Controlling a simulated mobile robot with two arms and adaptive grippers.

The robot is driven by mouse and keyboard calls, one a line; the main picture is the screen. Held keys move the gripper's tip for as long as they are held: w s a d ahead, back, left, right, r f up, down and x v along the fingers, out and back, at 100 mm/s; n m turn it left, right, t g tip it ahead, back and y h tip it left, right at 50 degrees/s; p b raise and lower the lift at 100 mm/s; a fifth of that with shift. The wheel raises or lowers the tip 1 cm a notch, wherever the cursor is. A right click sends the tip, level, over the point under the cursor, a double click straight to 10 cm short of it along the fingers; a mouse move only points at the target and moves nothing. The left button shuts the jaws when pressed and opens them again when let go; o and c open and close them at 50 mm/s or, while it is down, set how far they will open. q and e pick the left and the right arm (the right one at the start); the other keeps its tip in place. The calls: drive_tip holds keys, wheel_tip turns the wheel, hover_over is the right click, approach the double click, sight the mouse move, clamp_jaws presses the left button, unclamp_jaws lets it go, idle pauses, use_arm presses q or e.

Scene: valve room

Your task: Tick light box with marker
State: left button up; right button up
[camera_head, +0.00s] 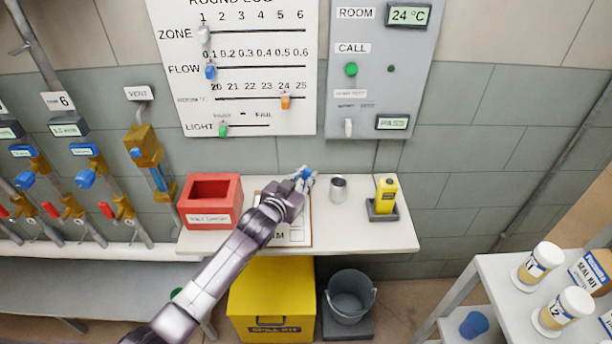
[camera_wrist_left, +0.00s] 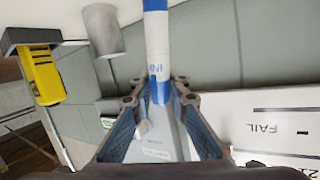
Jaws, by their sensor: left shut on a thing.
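In the left wrist view the gripper (camera_wrist_left: 158,88) is shut on a blue and white marker (camera_wrist_left: 157,45). The clipboard sheet (camera_head: 297,236) lies on the shelf, largely covered by my left arm. Small square boxes show at its right side; I cannot read which one is for light. The marker's tip and any contact with the sheet cannot be made out. My right gripper is not in view.
On the shelf (camera_head: 390,236), a red tray (camera_head: 209,220) stands left of the sheet. A metal cup (camera_head: 338,190) and a yellow device (camera_head: 386,192) stand right of it. The round-log board (camera_head: 250,85) and room panel (camera_head: 378,80) hang behind. The shelf's front right is clear.

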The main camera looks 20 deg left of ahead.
use_arm(q)
drive_tip(key=shift+f, duration=0.1)
idle(0.4)
drive_tip(key=shift+f+b, duration=0.45)
drive_tip(key=shift+f, duration=0.1)
drive_tip(key=shift+s+d, duration=0.1)
drive_tip(key=shift+d, duration=0.05)
idle(0.5)
drive_tip(key=shift+s+d, duration=0.15)
drive_tip(key=shift+d, duration=0.15)
drive_tip(key=shift+w+a+f, duration=0.1)
drive_tip(key=shift+w+a, duration=0.1)
drive_tip(key=shift+a, duration=0.15)
drive_tip(key=shift+w+a, duration=0.35)
drive_tip(key=shift+a, duration=0.25)
drive_tip(key=shift+s+d+p, duration=0.1)
drive_tip(key=shift+d+p, duration=0.15)
drive_tip(key=shift+p, duration=0.05)
